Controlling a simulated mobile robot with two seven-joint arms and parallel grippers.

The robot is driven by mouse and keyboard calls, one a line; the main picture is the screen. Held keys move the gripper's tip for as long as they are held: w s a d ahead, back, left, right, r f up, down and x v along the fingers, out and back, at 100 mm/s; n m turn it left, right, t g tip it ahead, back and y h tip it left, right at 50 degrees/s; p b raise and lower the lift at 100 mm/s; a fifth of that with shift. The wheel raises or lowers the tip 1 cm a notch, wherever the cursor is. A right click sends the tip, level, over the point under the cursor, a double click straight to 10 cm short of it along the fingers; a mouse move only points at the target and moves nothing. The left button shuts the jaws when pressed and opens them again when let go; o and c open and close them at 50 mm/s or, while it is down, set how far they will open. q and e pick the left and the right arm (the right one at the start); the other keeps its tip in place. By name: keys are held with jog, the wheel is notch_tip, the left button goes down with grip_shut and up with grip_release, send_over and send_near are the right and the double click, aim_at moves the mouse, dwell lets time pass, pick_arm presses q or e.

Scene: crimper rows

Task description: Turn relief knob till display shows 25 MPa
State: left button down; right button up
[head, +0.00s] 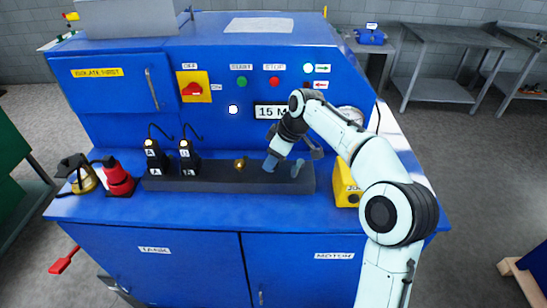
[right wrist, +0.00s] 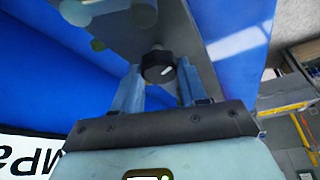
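The relief knob appears to be the black round knob (right wrist: 158,68) with a white pointer line in the right wrist view. It sits between the fingertips of my right gripper (right wrist: 159,78), with a small gap on each side. The right gripper (head: 271,162) reaches down to the dark manifold block (head: 215,178) in the head view and hides the knob there. The display (head: 268,111) reads "15 M", its right end hidden by my arm. Part of "MPa" shows in the right wrist view (right wrist: 32,158). My left gripper is not in view.
A brass knob (head: 240,164) and two black valve coils (head: 156,157) stand left along the block. A yellow box (head: 346,184), a red can (head: 118,178) and a round gauge (head: 350,114) are farther out.

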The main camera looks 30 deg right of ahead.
jog(key=c, duration=0.4)
jog(key=m+h, duration=0.1)
jog(key=m, duration=0.3)
jog(key=shift+a+m+t, duration=0.15)
jog(key=shift+m+t, duration=0.15)
jog(key=shift+t, duration=0.1)
jog(key=m+h, duration=0.2)
jog(key=m, duration=0.2)
jog(key=shift+a+m+b, duration=0.15)
jog(key=shift+m+b, duration=0.15)
jog(key=m+h, duration=0.1)
jog(key=m, duration=0.1)
jog(key=m+h, duration=0.1)
jog(key=m, duration=0.2)
jog(key=shift+a+r+g, duration=0.1)
jog(key=shift+g, duration=0.2)
jog(key=shift+w+m+g+h+p, duration=0.1)
jog(key=shift+m+g+h+p, duration=0.4)
jog(key=shift+m, duration=1.7)
jog(key=shift+h, duration=0.3)
